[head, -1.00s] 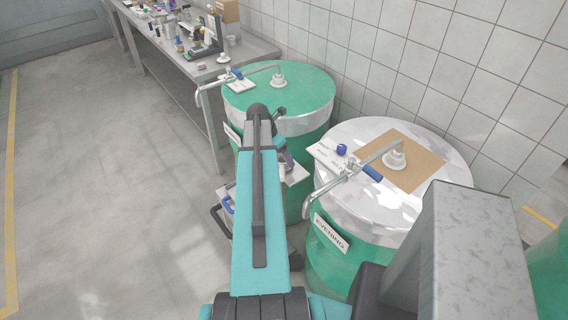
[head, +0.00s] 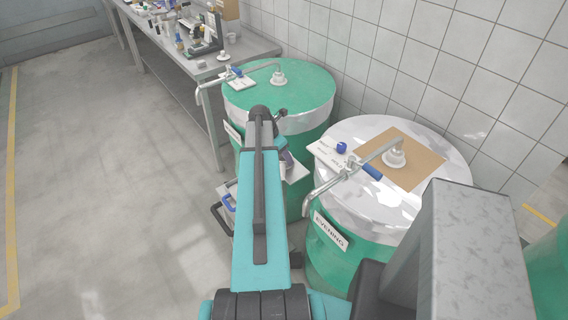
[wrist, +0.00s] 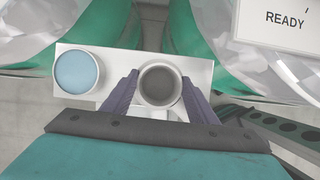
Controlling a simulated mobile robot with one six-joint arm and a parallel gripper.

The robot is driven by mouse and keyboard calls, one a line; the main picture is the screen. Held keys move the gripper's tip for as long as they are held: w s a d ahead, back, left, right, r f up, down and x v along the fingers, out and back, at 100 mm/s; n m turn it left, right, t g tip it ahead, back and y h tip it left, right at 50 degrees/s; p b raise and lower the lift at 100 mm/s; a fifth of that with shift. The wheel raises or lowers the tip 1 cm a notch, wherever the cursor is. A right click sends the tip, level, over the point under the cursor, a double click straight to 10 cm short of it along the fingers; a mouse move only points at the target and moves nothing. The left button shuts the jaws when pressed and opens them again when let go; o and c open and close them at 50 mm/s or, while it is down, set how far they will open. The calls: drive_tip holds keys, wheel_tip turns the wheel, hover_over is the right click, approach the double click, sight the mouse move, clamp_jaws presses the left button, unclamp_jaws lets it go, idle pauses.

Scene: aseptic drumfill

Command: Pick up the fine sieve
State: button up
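In the wrist view, two round sieve-like pieces sit on a white plate (wrist: 106,58). The left one (wrist: 77,72) has a pale rim and a light blue face. The right one (wrist: 160,87) has a grey rim and a dark grey face. I cannot tell from the mesh which is the fine sieve. My gripper (wrist: 160,76) is open, with its dark fingers on either side of the grey piece, very close to its rim.
A green drum (head: 305,92) and a drum marked EVENING (head: 340,200), each with a tap pipe on top, stand close beside my arm. A cluttered bench (head: 185,62) is behind. A READY sign (wrist: 285,22) shows at upper right in the wrist view. Floor at left is clear.

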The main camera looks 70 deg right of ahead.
drive_tip(key=c, duration=0.3)
drive_tip(key=shift+r, duration=0.15)
drive_tip(key=shift+c, duration=0.2)
drive_tip(key=shift+r+b, duration=0.8)
drive_tip(key=shift+r, duration=0.5)
drive_tip(key=shift+a+r, duration=0.2)
drive_tip(key=shift+r, duration=0.05)
drive_tip(key=s+a+r+b, duration=0.1)
drive_tip(key=a+b, duration=0.4)
drive_tip(key=a, duration=0.7)
drive_tip(key=shift+a+b, duration=0.25)
drive_tip(key=shift+b, duration=0.15)
drive_tip(key=b, duration=0.4)
drive_tip(key=shift+s+a, duration=0.15)
drive_tip(key=shift+a, duration=0.05)
drive_tip(key=a+b, duration=0.1)
drive_tip(key=b, duration=0.7)
drive_tip(key=shift+s+a+b, duration=0.1)
drive_tip(key=shift+a+b, duration=0.15)
drive_tip(key=shift+b, duration=0.15)
drive_tip(key=shift+s+a+r+b, duration=0.15)
drive_tip(key=shift+a+r+b, duration=0.3)
drive_tip(key=shift+b, duration=1.1)
